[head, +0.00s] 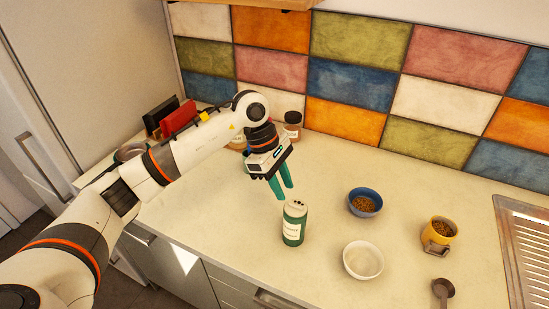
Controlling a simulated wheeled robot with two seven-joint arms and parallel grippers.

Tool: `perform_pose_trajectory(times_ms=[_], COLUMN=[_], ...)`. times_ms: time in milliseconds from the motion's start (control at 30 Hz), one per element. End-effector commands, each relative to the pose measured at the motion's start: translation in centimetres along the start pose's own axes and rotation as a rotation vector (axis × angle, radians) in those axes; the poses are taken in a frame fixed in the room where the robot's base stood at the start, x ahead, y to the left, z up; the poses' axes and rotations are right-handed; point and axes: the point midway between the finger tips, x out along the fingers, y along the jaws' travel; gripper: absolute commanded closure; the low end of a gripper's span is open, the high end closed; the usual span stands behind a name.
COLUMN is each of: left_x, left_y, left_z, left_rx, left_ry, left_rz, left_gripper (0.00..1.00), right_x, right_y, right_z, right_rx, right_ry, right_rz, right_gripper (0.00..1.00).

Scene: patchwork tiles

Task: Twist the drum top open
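The drum is a small green container (293,228) with a pale label, standing upright on the counter in the head view. Its pale drum top (295,207) shows a few dark spots and sits on the body; whether it is loose I cannot tell. My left gripper (285,193) has green fingers pointing down, just above and slightly left of the drum top. The fingers are apart with nothing between them, and they do not appear to touch the drum. My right gripper is not in view.
Right of the drum are a blue bowl (365,201) with brown contents, a white bowl (363,260), a yellow cup (439,230) and a dark scoop (442,289). Jars (292,124) stand behind my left gripper by the tiled wall. A metal drainboard (524,250) is at the right.

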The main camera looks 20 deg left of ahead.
Motion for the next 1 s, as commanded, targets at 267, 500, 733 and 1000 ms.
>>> perform_pose_trajectory(times_ms=[267,500,733,1000], left_x=[2.9,3.3,3.3,3.3], left_y=[0.0,0.0,0.0,0.0], left_z=[-0.1,0.0,0.0,0.0], left_rx=[0.000,0.000,0.000,0.000], left_ry=[0.002,0.001,0.001,0.001], left_rz=[0.001,0.000,0.000,0.000], left_gripper=[0.69,0.69,0.90,1.00], right_x=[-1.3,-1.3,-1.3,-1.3], right_y=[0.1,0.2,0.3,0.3], right_z=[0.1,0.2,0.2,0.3], right_rx=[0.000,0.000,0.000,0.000], right_ry=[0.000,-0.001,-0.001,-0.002], right_rz=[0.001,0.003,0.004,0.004], right_gripper=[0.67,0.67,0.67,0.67])
